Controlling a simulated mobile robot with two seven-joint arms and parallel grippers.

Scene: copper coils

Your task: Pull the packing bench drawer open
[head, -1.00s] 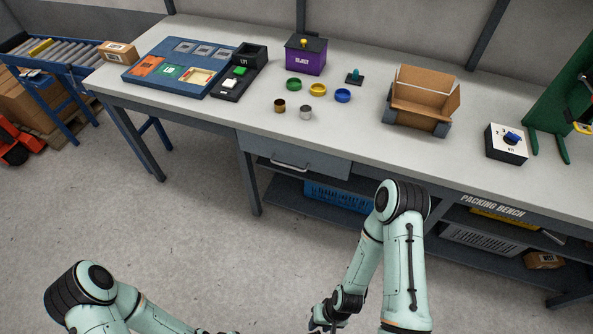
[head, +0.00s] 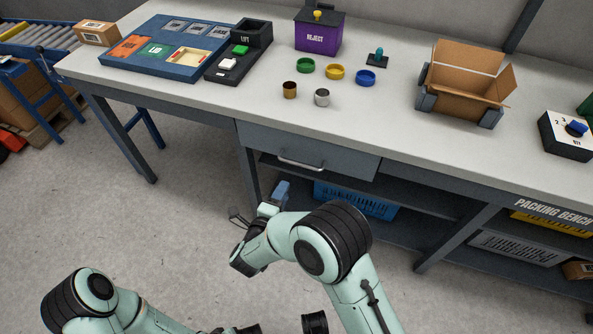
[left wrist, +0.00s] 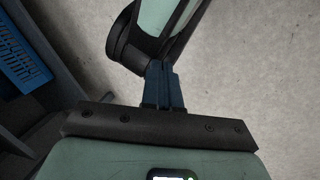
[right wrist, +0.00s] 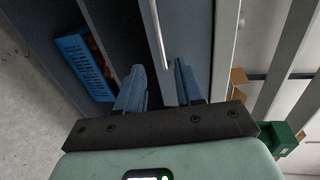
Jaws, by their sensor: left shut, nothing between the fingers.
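The packing bench drawer (head: 345,163) is set under the bench top, its grey front shut flush as far as I can see. Its light metal bar handle (head: 300,164) is on the front. My right gripper (head: 281,194) is below and in front of the handle. In the right wrist view the right gripper (right wrist: 159,88) has its fingers apart and empty. The handle (right wrist: 158,38) there lies beyond the fingertips, in line with the gap, against the drawer front (right wrist: 187,30). In the left wrist view my left gripper (left wrist: 160,75) is shut and empty, away from the drawer.
The bench top (head: 230,110) holds coloured rings, a purple reject box (head: 320,36), a cardboard box (head: 462,85) and a dial box (head: 566,138). A blue crate (head: 358,200) sits on the lower shelf. A bench leg (head: 250,175) stands left of the drawer. Floor in front is clear.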

